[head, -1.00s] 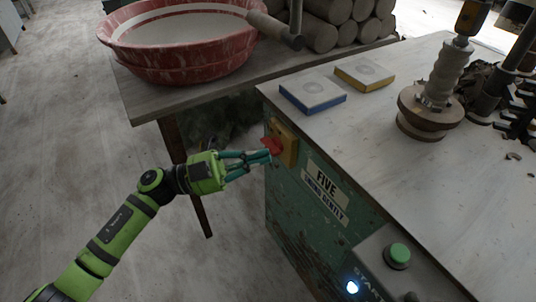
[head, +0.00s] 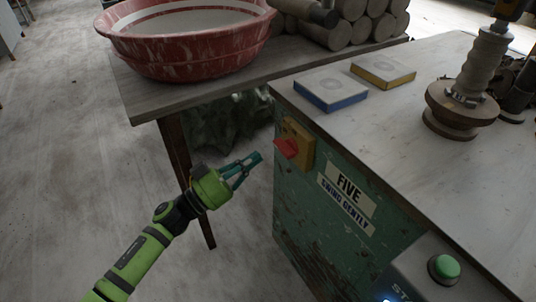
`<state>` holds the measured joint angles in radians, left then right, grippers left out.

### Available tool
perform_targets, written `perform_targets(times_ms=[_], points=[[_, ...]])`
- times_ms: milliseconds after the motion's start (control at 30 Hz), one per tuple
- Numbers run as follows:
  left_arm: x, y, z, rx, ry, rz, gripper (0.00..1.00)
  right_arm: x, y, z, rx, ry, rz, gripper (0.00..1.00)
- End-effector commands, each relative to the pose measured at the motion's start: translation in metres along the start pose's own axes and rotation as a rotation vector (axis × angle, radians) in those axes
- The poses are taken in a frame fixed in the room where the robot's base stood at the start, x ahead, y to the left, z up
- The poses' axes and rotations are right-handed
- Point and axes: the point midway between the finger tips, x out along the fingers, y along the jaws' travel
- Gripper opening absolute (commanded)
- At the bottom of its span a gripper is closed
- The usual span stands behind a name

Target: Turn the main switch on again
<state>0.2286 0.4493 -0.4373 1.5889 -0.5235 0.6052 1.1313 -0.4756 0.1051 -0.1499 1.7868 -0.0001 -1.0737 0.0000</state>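The main switch is a red knob (head: 287,148) on a yellow plate (head: 303,137), fixed high on the front of the green machine cabinet (head: 300,205). The knob sits tilted, not square to the plate. My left gripper (head: 256,158) is just left of the knob, clear of it, with a small gap between. Its teal fingers come together at the tips and hold nothing. My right gripper is out of view.
A green start button (head: 445,267) sits on a grey box at the lower right. A blue-edged box (head: 331,90) and a yellow-edged box (head: 383,70) lie on the cabinet top. Red basins (head: 190,62) stand on the wooden table at left. The floor left of the cabinet is open.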

Motion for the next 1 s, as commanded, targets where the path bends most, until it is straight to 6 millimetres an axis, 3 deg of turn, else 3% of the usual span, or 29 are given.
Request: perform_targets(times_ms=[467,500,633,1000], points=[[0.098,0.001,-0.001,0.002,0.004,0.003,0.00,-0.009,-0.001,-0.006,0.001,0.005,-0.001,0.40],[0.090,0.000,0.011,-0.001,-0.003,-0.001,0.00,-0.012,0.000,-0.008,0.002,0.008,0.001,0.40],[0.084,0.000,0.025,-0.002,-0.001,-0.001,0.00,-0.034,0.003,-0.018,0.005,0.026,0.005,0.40],[0.079,0.001,0.038,0.001,0.000,0.001,0.00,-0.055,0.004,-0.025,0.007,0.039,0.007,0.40]])
